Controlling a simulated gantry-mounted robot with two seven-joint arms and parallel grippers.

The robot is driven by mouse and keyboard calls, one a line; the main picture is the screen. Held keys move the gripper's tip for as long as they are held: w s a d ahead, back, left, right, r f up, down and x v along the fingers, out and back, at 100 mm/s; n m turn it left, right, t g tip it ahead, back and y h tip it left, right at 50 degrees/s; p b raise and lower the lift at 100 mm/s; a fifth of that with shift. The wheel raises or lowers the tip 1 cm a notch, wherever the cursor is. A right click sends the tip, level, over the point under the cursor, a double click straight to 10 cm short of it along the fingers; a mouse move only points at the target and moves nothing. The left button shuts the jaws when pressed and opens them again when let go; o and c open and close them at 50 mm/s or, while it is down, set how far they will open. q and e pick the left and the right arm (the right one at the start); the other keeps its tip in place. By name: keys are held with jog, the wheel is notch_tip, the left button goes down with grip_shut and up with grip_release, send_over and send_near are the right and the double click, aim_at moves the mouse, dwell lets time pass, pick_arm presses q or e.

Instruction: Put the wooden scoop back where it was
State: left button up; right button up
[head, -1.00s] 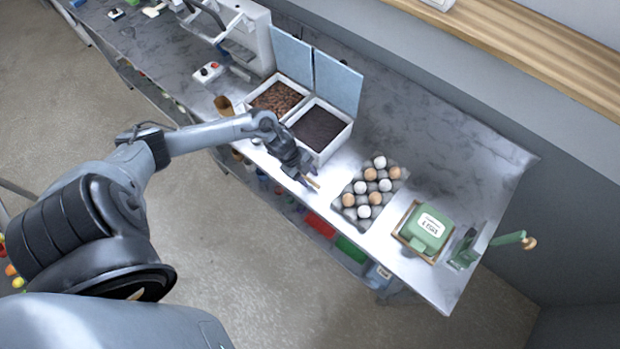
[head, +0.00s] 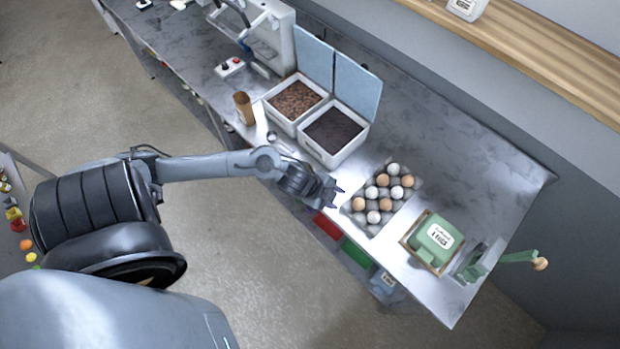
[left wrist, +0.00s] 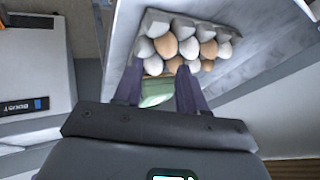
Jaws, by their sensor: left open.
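I cannot make out the wooden scoop in either current view. My left gripper (head: 338,191) is open at the front edge of the counter, just left of the egg tray. In the left wrist view its two fingers (left wrist: 160,85) are spread. No scoop shows between them; a green box shows beyond. Two white bins stand left of the gripper, one with brown contents (head: 296,99) and one with dark contents (head: 334,130). My right gripper is not in view.
The grey egg tray (head: 349,211) holds several white and brown eggs and also shows in the left wrist view (left wrist: 150,26). A green box (head: 434,238) and a green clamp-like device (head: 474,262) stand further right. A brown cup (head: 244,108) stands left of the bins. The counter behind the eggs is clear.

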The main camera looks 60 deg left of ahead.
pick_arm(q)
jog(key=s+d+r+n+g+y, duration=0.1)
jog(key=s+d+r+n, duration=0.2)
jog(key=s+n, duration=0.2)
jog(key=s+d+r+n+g+y, duration=0.1)
jog(key=s+d+r+n+g, duration=0.1)
jog(key=s+n, duration=0.4)
notch_tip(320, 180, up, 2)
jog(key=shift+s+d+r, duration=0.25)
jog(key=shift+s+d, duration=0.35)
jog(key=shift+d, duration=0.25)
jog(key=shift+r, duration=0.1)
notch_tip(320, 180, up, 8)
jog(key=p, duration=0.8)
jog(key=shift+o, duration=0.2)
